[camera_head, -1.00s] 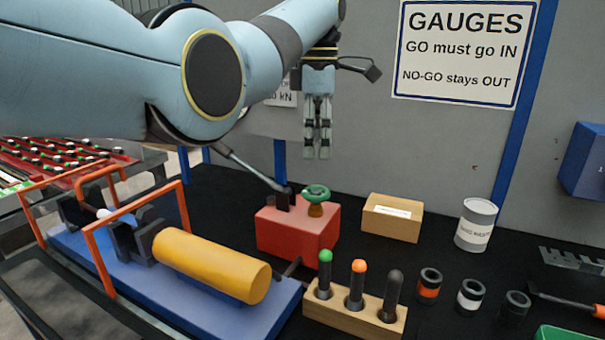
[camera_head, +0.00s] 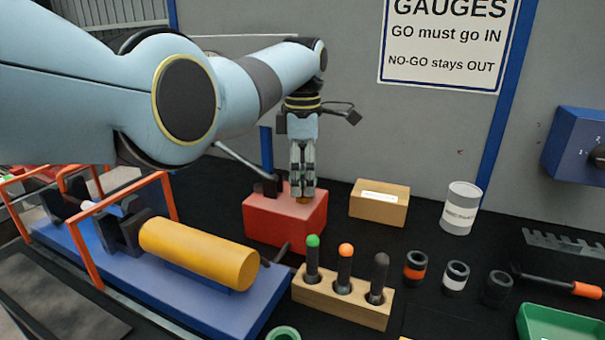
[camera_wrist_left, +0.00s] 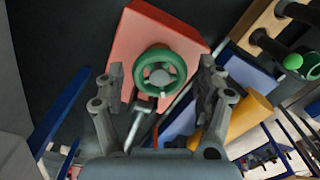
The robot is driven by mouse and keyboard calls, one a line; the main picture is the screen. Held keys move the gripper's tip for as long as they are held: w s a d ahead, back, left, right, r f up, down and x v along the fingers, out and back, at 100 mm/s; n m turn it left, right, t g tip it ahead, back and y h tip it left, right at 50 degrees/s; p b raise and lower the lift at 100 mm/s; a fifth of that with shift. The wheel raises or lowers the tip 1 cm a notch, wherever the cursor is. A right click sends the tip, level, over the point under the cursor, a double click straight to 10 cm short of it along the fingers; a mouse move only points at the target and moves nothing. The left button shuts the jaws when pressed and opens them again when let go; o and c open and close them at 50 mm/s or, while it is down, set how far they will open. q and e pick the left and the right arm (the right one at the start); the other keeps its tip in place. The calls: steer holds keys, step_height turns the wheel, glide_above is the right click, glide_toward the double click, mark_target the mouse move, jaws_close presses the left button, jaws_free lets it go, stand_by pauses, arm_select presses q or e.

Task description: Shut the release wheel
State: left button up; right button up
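The green release wheel (camera_wrist_left: 160,77) has spokes and a grey hub and sits on top of the red pump block (camera_wrist_left: 160,30). In the head view my left gripper (camera_head: 302,190) points straight down over the red block (camera_head: 285,221) and hides the wheel. Only a bit of the brass stem (camera_head: 303,201) shows under the fingertips. In the left wrist view the two fingers of my left gripper (camera_wrist_left: 160,72) stand apart, one on each side of the wheel, with a gap to its rim. I cannot tell their exact height against the rim. My right gripper is not in view.
A blue press bed (camera_head: 210,310) with orange guards and a yellow cylinder (camera_head: 198,252) lies left. A wooden gauge stand (camera_head: 342,297) is in front of the block. A cardboard box (camera_head: 379,204) and a grey can (camera_head: 460,208) stand right of it.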

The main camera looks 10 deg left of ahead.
arm_select(q)
steer(key=c, duration=0.9)
steer(key=shift+c, duration=0.2)
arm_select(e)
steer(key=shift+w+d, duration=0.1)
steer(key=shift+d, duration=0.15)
